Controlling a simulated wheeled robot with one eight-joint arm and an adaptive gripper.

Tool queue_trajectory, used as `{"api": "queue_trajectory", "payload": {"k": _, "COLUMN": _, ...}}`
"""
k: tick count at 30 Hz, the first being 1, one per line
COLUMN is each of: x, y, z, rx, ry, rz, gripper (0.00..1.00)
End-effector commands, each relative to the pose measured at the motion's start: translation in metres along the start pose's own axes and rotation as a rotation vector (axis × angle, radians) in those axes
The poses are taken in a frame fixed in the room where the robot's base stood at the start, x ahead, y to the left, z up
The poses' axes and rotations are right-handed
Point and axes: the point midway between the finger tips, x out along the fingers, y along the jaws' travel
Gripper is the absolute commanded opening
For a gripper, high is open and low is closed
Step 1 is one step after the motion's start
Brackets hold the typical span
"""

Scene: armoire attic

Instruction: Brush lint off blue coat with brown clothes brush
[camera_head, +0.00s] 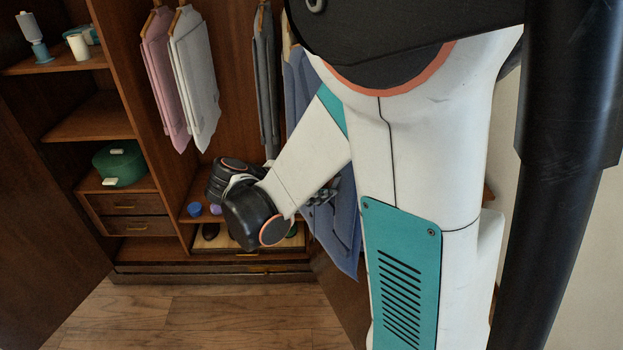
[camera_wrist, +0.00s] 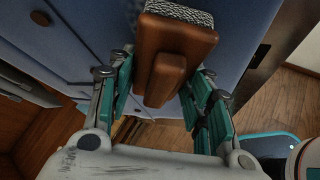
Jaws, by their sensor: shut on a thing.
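The blue coat (camera_head: 342,232) hangs at the right of the armoire and is partly hidden by my arm in the head view. In the wrist view its blue cloth (camera_wrist: 70,50) fills the upper left, behind the brush. The brown clothes brush (camera_wrist: 178,42) has a wooden body and handle, with grey bristles at the top. My gripper (camera_wrist: 163,78) is shut on the brush handle, with a teal-padded finger on each side. In the head view my gripper (camera_head: 322,194) is in front of the coat. I cannot tell whether the bristles touch the cloth. No lint is clear.
Pink (camera_head: 165,75) and white (camera_head: 195,80) garments hang left of a grey garment (camera_head: 266,80). A green pot (camera_head: 120,162) and a lint roller (camera_head: 35,38) stand on left shelves. A blue cup (camera_head: 195,209) sits low inside. Wood floor (camera_head: 190,318) is clear in front.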

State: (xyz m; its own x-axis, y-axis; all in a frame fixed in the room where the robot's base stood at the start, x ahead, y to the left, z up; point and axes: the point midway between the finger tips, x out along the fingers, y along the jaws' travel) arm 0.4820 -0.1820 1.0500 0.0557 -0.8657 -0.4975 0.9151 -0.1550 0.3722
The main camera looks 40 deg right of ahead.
Motion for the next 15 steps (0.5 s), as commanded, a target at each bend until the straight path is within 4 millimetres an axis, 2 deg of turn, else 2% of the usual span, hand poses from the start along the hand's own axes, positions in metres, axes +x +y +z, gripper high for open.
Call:
{"api": "queue_trajectory", "payload": {"k": 7, "x": -0.003, "y": -0.017, "z": 0.007, "rx": 0.001, "ry": -0.001, "rz": -0.001, "gripper": 0.27}}
{"api": "queue_trajectory", "payload": {"k": 15, "x": -0.009, "y": -0.015, "z": 0.015, "rx": 0.001, "ry": -0.002, "rz": -0.002, "gripper": 0.27}}
